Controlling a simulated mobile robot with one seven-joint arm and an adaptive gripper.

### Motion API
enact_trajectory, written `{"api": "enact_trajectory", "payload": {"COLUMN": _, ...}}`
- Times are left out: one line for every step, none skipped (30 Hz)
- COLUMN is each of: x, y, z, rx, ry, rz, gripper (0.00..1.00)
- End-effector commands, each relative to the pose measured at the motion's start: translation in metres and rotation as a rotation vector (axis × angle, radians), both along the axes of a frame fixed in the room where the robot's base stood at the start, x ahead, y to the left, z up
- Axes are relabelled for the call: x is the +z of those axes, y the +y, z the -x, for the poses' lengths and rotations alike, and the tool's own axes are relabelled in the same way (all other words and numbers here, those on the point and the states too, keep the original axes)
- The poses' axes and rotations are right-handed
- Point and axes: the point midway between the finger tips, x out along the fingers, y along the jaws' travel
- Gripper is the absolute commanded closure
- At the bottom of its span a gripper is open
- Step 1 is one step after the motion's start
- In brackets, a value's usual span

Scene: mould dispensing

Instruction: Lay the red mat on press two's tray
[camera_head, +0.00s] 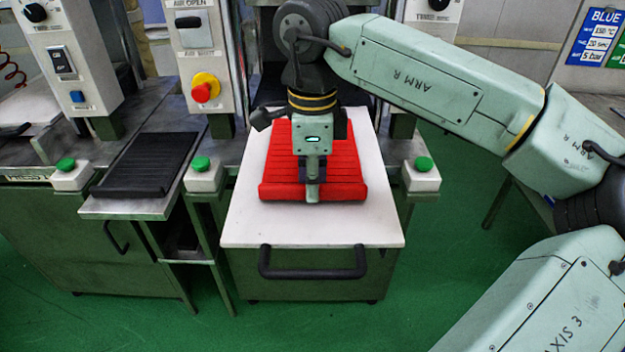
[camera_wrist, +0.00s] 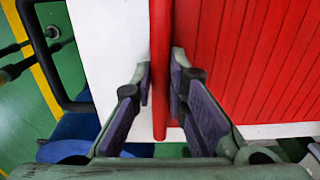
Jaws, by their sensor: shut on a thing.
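The red ribbed mat (camera_head: 340,172) lies flat over the white tray (camera_head: 310,225) of the middle press, well inside the tray's side edges. Whether it rests fully on the tray or hovers just above I cannot tell. My gripper (camera_head: 313,190) is at the mat's front edge, pointing down. In the wrist view, my gripper (camera_wrist: 163,72) has its two purple-padded fingers on either side of the mat's raised red rim (camera_wrist: 160,100), shut on it. The mat's ribbed face (camera_wrist: 255,60) fills the right of that view. My arm hides the mat's back middle.
A black handle (camera_head: 312,262) sits on the tray's front. A black ribbed mat (camera_head: 150,165) lies on a metal shelf to the left. Green buttons (camera_head: 201,163) flank the tray, and a red knob (camera_head: 203,90) is on the control post. Green floor is open in front.

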Motion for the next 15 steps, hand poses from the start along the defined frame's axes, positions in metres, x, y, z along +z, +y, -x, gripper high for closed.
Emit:
{"api": "enact_trajectory", "payload": {"x": -0.0014, "y": 0.0001, "z": -0.0001, "rx": 0.0, "ry": -0.001, "rz": 0.0, "gripper": 1.0}}
{"api": "enact_trajectory", "payload": {"x": -0.0018, "y": 0.0, "z": -0.0001, "rx": 0.0, "ry": -0.001, "rz": 0.0, "gripper": 1.0}}
{"api": "enact_trajectory", "payload": {"x": -0.0025, "y": 0.0001, "z": -0.0001, "rx": 0.0, "ry": -0.001, "rz": 0.0, "gripper": 1.0}}
{"api": "enact_trajectory", "payload": {"x": -0.0029, "y": 0.0001, "z": -0.0001, "rx": 0.0, "ry": -0.001, "rz": 0.0, "gripper": 1.0}}
{"api": "enact_trajectory", "payload": {"x": -0.0034, "y": 0.0001, "z": -0.0001, "rx": 0.0, "ry": -0.001, "rz": 0.0, "gripper": 1.0}}
{"api": "enact_trajectory", "payload": {"x": -0.004, "y": 0.0001, "z": -0.0001, "rx": 0.0, "ry": -0.001, "rz": 0.0, "gripper": 1.0}}
{"api": "enact_trajectory", "payload": {"x": -0.0031, "y": 0.0001, "z": -0.0001, "rx": 0.0, "ry": -0.001, "rz": 0.0, "gripper": 0.84}}
{"api": "enact_trajectory", "payload": {"x": -0.0029, "y": 0.0001, "z": -0.0001, "rx": 0.0, "ry": -0.001, "rz": 0.0, "gripper": 0.82}}
{"api": "enact_trajectory", "payload": {"x": -0.003, "y": 0.0001, "z": -0.0001, "rx": 0.0, "ry": -0.001, "rz": 0.0, "gripper": 0.8}}
{"api": "enact_trajectory", "payload": {"x": -0.003, "y": 0.0001, "z": -0.0001, "rx": 0.0, "ry": -0.001, "rz": 0.0, "gripper": 0.78}}
{"api": "enact_trajectory", "payload": {"x": -0.003, "y": 0.0001, "z": -0.0001, "rx": 0.0, "ry": -0.001, "rz": 0.0, "gripper": 0.76}}
{"api": "enact_trajectory", "payload": {"x": -0.003, "y": 0.0001, "z": -0.0001, "rx": 0.0, "ry": -0.001, "rz": 0.0, "gripper": 0.73}}
{"api": "enact_trajectory", "payload": {"x": -0.003, "y": 0.0001, "z": 0.0, "rx": 0.0, "ry": -0.001, "rz": 0.0, "gripper": 0.71}}
{"api": "enact_trajectory", "payload": {"x": -0.003, "y": 0.0001, "z": 0.0, "rx": 0.0, "ry": 0.0, "rz": 0.0, "gripper": 0.69}}
{"api": "enact_trajectory", "payload": {"x": -0.003, "y": 0.0, "z": 0.0, "rx": 0.0, "ry": 0.0, "rz": 0.0, "gripper": 0.66}}
